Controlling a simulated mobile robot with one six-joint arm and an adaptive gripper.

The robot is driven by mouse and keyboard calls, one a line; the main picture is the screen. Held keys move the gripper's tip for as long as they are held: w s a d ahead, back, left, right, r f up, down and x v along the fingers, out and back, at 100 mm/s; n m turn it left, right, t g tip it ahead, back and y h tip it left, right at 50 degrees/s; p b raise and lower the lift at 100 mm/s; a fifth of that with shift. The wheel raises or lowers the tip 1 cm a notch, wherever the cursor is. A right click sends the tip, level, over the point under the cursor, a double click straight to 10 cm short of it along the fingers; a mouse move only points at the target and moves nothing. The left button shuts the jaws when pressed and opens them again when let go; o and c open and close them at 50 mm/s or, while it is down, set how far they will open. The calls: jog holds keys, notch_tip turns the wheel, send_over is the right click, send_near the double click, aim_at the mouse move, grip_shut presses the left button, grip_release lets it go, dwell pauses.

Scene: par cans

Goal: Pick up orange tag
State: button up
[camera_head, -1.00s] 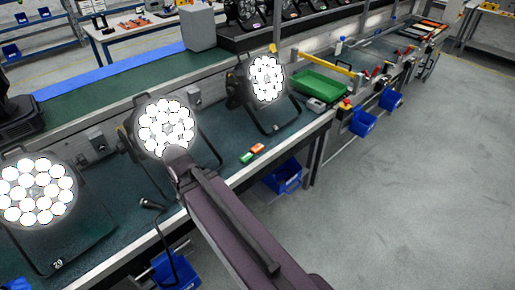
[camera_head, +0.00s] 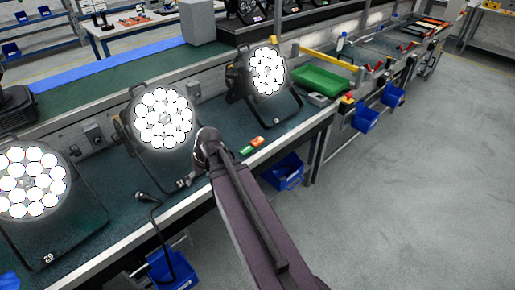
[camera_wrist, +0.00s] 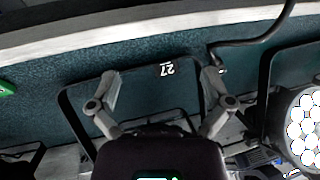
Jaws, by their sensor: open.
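The small orange tag (camera_head: 257,141) lies on the dark green bench top near its front edge, right of my arm in the head view. A green tag (camera_head: 246,151) lies just beside it, to the lower left. In the wrist view, part of a green thing (camera_wrist: 6,88), likely that tag, shows at the left edge; the orange tag is not visible there. My gripper (camera_wrist: 162,88) is open and empty, with its fingers spread over a black frame marked 27. It is apart from the tag. In the head view my arm mostly hides the gripper.
Lit par cans (camera_head: 163,118) on black stands line the bench, another (camera_head: 268,70) behind the tags. A black cable (camera_head: 152,215) hangs over the front edge. A green tray (camera_head: 318,80) is farther right. Blue bins (camera_head: 285,172) hang below. Bench surface around the tags is clear.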

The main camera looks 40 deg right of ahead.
jog(key=w+d+f+t+b, duration=0.1)
jog(key=d, duration=0.2)
jog(key=w+d+f+t+y+b, duration=0.1)
jog(key=d+b, duration=0.1)
jog(key=w+d+f+b, duration=0.1)
jog(key=d, duration=0.2)
jog(key=shift+d+f+t, duration=0.15)
jog(key=shift+d+t, duration=0.2)
jog(key=shift+t, duration=0.05)
jog(key=d+t+b, duration=0.1)
jog(key=d, duration=0.2)
jog(key=d+f+t+b, duration=0.1)
jog(key=d+b, duration=0.1)
jog(key=d, duration=0.1)
jog(key=w+d+t+b, duration=0.1)
jog(key=d, duration=0.2)
jog(key=shift+d+f+n+y+b, duration=0.25)
jog(key=shift+d+n+y+b, duration=0.05)
jog(key=shift+d, duration=0.1)
jog(key=d+t+h+b, duration=0.1)
jog(key=d+t+b, duration=0.2)
jog(key=d, duration=0.5)
jog(key=t+h+b, duration=0.2)
jog(key=b, duration=0.1)
send_near(265, 148)
notch_tip(265, 148, up, 2)
jog(key=w, duration=0.2)
jog(key=shift+s+d+r, duration=0.1)
jog(key=shift+d+r, duration=0.05)
jog(key=shift+d, duration=0.1)
